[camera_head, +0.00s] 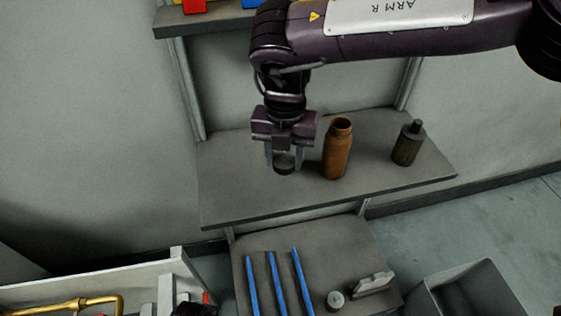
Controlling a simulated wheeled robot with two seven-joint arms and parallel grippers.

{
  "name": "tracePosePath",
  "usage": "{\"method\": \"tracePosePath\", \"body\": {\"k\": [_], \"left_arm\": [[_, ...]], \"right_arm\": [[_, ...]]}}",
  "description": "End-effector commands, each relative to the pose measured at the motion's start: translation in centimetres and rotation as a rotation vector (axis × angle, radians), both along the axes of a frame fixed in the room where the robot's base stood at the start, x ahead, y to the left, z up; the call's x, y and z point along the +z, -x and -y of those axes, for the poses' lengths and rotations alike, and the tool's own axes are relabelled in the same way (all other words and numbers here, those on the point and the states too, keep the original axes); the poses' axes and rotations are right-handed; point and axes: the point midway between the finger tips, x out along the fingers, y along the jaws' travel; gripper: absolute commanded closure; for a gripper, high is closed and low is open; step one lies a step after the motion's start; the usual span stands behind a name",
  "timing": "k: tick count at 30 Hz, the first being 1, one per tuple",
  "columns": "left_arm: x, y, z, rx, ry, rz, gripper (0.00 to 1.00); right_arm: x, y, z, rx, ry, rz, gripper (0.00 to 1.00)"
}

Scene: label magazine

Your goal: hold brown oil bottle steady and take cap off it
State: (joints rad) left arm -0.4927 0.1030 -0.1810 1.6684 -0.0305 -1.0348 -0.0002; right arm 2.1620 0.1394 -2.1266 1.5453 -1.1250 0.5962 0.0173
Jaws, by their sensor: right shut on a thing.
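The brown oil bottle (337,155) stands upright on the middle shelf. Its mouth is open and bare. My right gripper (284,160) is just left of the bottle, pointing down and apart from it. It is shut on a dark round cap (284,168), held low over the shelf; whether the cap touches the shelf I cannot tell. My left gripper does not show.
A dark ribbed bottle (407,145) with a narrow neck stands right of the brown bottle on the shelf (240,195). A lower shelf holds blue strips (277,285), a small round jar (335,300) and a grey block (373,284). A grey bin (465,290) stands lower right.

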Motion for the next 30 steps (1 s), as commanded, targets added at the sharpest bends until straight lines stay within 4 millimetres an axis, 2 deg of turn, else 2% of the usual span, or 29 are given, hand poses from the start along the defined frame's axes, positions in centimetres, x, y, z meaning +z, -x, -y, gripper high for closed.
{"method": "tracePosePath", "body": {"k": [1,3,6,13,18,21,30], "left_arm": [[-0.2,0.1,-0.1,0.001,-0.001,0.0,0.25],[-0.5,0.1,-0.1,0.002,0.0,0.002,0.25],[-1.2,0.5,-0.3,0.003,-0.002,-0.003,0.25],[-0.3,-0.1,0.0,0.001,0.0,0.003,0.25],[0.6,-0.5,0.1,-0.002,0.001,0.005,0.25],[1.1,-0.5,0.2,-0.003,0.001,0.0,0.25],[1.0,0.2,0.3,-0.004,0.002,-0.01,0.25]], "right_arm": [[0.1,-1.3,-0.3,-0.001,0.001,0.004,0.86],[0.0,-2.6,-0.6,-0.002,0.002,0.001,0.86],[-0.4,-3.8,-0.8,0.001,0.001,0.001,0.86],[-2.7,-3.6,-0.7,0.001,0.001,-0.001,0.86],[-5.6,-3.5,-0.7,0.001,0.002,-0.001,0.86],[-6.7,-3.7,-0.7,0.001,0.001,0.0,0.86],[-7.0,-3.9,-0.8,0.0,0.0,0.0,0.86]]}}
